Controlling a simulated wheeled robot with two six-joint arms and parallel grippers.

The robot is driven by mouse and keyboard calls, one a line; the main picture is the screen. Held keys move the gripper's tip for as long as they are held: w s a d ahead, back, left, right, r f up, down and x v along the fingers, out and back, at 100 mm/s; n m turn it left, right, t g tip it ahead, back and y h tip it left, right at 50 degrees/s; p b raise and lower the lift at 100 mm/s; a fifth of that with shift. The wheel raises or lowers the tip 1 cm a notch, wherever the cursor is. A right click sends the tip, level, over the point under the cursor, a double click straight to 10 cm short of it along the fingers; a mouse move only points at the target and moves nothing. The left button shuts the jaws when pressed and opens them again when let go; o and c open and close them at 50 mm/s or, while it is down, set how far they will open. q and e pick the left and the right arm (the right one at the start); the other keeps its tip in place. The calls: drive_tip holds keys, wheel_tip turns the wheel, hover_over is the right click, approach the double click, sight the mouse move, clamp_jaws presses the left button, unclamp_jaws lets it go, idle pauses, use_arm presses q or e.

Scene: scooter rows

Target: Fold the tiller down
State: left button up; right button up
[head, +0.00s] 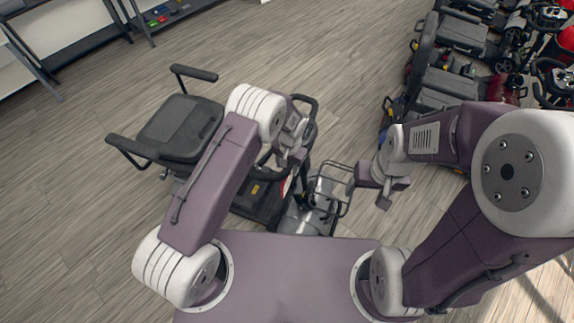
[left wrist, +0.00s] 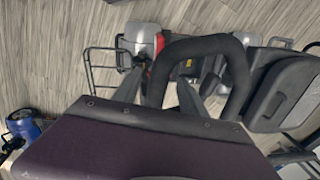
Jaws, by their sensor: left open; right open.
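The scooter's tiller, with a black loop handle (head: 309,108), stands up in front of the seat in the head view, partly hidden by my left arm. My left gripper (head: 294,146) is at the near side of the loop. In the left wrist view the loop handle (left wrist: 208,42) fills the middle, and one side of it appears between the two open fingers of the left gripper (left wrist: 160,80). I cannot tell whether they touch it. My right gripper (head: 367,192) is open and empty, to the right of the scooter's wire basket (head: 328,190).
More scooters (head: 455,65) stand in a row at the upper right. A shelf (head: 165,14) is at the top left. The wooden floor between is clear.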

use_arm(q)
drive_tip(key=shift+a+f, duration=0.1)
drive_tip(key=shift+f, duration=0.5)
clamp_jaws()
idle(1.0)
